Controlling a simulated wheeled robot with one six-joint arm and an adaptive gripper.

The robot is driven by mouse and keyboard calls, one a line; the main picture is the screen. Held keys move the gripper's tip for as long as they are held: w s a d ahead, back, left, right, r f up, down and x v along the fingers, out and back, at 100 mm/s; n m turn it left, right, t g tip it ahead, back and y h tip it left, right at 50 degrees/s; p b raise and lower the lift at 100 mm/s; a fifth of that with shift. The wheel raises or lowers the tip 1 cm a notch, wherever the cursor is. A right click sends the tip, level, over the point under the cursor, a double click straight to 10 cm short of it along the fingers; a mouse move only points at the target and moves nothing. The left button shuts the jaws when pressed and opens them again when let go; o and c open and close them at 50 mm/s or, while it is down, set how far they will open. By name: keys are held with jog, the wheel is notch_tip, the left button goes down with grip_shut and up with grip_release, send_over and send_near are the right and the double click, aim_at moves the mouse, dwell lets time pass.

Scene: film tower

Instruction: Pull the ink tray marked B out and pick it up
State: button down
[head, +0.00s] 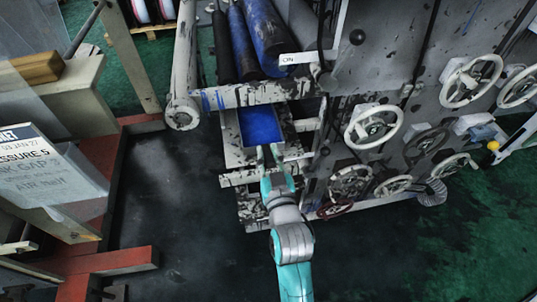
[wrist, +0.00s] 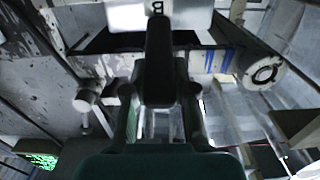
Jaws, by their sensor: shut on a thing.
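The ink tray (head: 260,125) is a pale tray with blue ink in it, set in the side of the machine below the rollers. Its front end sticks out toward my arm. In the wrist view a pale plate with an upside-down letter B (wrist: 157,7) shows at the top edge. My gripper (head: 270,158) is at the tray's front end, shut on it. In the wrist view my gripper (wrist: 160,105) has its dark fingers around a dark upright piece, which hides part of the tray front. The exact grip point is hard to see.
Blue and dark rollers (head: 240,40) lie above the tray. White handwheels (head: 373,127) stand out from the machine side to the right. A pale ledge (head: 250,175) is just below the tray. Red floor rails (head: 115,262) run at left. The dark floor between is clear.

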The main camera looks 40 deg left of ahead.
jog(key=c, duration=0.9)
grip_release()
jog(key=shift+o, duration=0.2)
jog(key=shift+d, duration=0.1)
jog(key=v, duration=1.2)
